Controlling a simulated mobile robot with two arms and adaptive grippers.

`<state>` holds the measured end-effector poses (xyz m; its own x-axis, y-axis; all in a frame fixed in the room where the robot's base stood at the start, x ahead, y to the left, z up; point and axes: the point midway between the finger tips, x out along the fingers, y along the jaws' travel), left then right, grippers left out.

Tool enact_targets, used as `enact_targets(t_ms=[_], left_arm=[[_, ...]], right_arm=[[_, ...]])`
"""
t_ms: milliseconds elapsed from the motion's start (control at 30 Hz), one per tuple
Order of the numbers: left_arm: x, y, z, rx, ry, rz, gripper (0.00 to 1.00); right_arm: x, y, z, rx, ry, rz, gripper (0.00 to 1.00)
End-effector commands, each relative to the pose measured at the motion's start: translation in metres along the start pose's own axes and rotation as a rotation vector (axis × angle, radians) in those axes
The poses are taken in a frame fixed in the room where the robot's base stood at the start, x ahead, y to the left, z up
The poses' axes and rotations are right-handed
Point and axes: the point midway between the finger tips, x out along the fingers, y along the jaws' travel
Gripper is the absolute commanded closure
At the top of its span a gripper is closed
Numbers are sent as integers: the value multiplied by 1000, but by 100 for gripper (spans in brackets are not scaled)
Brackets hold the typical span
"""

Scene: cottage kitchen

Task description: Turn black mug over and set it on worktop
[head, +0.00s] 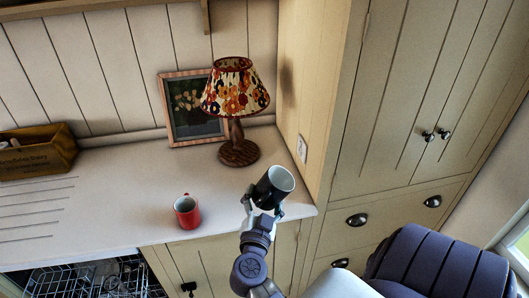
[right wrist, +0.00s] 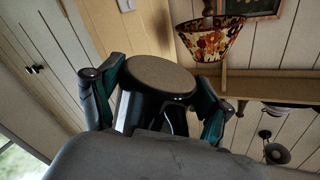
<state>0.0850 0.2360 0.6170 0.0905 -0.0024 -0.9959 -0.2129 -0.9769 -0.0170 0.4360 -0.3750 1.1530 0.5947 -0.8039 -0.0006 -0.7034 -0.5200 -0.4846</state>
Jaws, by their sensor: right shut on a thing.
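The black mug (head: 266,189) has a pale inside and is held tilted near the right front corner of the white worktop (head: 140,190). Its mouth faces up and to the right in the head view. My right gripper (head: 263,208) is shut on it from below, a finger on each side. In the right wrist view the mug (right wrist: 155,78) sits between the two fingers of the right gripper (right wrist: 158,92), with a flat brownish round end towards the camera. Whether it touches the worktop cannot be told. My left gripper is not in view.
A red mug (head: 187,212) stands upright near the worktop's front edge. A lamp with a floral shade (head: 236,90) and a framed picture (head: 188,110) stand behind. A wooden box (head: 38,152) is at left. A dish rack (head: 95,278) shows below. A tall cupboard (head: 420,90) closes off the right.

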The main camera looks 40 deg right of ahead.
Motion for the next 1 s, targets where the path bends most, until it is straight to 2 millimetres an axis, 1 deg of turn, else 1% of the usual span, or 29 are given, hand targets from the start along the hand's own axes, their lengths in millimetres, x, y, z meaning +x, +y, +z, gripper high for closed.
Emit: enact_targets(t_ms=[100,233,333,567,733,1000], left_arm=[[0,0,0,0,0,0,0],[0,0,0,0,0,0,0],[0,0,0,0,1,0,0],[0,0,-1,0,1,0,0],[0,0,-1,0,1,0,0],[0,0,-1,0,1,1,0]], right_arm=[[0,0,-1,-196,1,1,70],[0,0,-1,-334,2,1,70],[0,0,-1,-368,2,0,70],[0,0,-1,-381,2,0,70],[0,-1,-1,-500,0,1,70],[0,-1,-1,-506,0,0,70]])
